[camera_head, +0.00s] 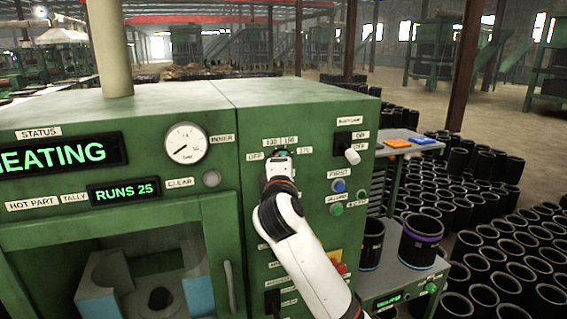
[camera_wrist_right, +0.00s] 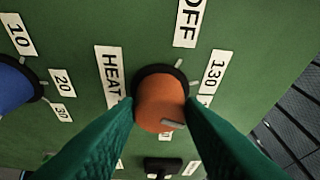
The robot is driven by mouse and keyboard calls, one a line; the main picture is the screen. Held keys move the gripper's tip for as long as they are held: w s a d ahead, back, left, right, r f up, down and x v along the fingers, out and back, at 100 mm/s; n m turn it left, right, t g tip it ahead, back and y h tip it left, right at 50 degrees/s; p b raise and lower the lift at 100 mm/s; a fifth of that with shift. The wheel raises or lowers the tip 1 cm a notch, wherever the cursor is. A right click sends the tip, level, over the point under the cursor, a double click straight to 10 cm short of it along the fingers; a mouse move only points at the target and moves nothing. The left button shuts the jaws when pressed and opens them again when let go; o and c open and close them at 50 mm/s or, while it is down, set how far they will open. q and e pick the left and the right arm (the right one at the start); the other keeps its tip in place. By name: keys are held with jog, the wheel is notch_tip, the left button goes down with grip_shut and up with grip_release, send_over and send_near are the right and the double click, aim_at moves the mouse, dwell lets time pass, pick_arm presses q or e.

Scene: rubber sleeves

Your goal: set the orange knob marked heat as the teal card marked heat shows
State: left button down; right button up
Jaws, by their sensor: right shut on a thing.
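The orange knob (camera_wrist_right: 158,103) is on the green panel beside the HEAT label (camera_wrist_right: 111,77) in the right wrist view. An OFF label (camera_wrist_right: 187,22) and a 130 label (camera_wrist_right: 212,72) stand around it. A pale mark shows low on its face; which setting it points to I cannot tell. My right gripper (camera_wrist_right: 160,106) is shut on the knob, one green finger on each side. In the head view my right gripper (camera_head: 283,154) hides the knob, below the 130 and 150 labels. I cannot make out the teal card. My left gripper is not in view.
A blue knob (camera_wrist_right: 12,84) with 10, 20 and 30 labels is beside the orange one. In the head view a switch (camera_head: 343,144), a blue button (camera_head: 338,186) and a green button (camera_head: 337,209) are right of my gripper. A shelf holds orange (camera_head: 397,143) and blue (camera_head: 424,141) pieces.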

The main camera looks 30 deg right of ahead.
jog(key=shift+m, duration=0.5)
jog(key=o, duration=1)
jog(key=b+v, duration=0.3)
jog(key=v, duration=0.9)
jog(key=shift+r, duration=0.2)
